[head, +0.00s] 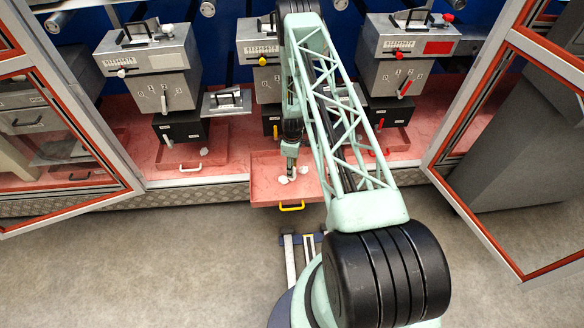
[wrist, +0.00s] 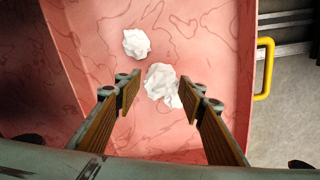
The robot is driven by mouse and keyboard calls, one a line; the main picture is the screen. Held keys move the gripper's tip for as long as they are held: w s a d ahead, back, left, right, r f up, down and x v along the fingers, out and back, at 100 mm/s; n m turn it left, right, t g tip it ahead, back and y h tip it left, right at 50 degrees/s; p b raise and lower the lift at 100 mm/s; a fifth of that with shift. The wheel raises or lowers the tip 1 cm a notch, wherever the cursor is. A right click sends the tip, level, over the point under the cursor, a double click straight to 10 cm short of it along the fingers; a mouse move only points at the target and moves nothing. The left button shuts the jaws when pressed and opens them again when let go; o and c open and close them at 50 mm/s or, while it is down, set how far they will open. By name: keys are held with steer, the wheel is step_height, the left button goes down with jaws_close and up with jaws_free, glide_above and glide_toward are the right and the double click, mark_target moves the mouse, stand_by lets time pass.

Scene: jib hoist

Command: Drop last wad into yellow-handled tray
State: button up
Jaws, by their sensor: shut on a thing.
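The tray with the yellow handle (head: 291,207) is a shallow pink tray (head: 264,187), pulled out beyond the cabinet's front edge. In the wrist view the pink tray floor (wrist: 90,60) fills most of the picture, with the yellow handle (wrist: 264,68) at the right. My gripper (head: 291,172) points down over this tray. It is shut on a white crumpled wad (wrist: 163,84), which shows between the fingertips (wrist: 158,98). Another white wad (wrist: 136,43) lies loose on the tray floor, clear of the fingers. How high the held wad is above the floor is hard to tell.
Grey machines stand behind, one with a white knob (head: 146,62) at left and one with a red label (head: 438,48) at right. A white-handled tray (head: 190,168) sits left. Open glazed doors (head: 482,130) flank the cabinet. The floor in front is mostly clear.

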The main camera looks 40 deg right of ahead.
steer(key=shift+f, duration=0.15)
steer(key=o, duration=0.7)
steer(key=shift+o, duration=0.2)
steer(key=shift+r, duration=0.2)
step_height(320, 180, up, 12)
steer(key=shift+f, duration=0.2)
stand_by(0.6)
stand_by(1.0)
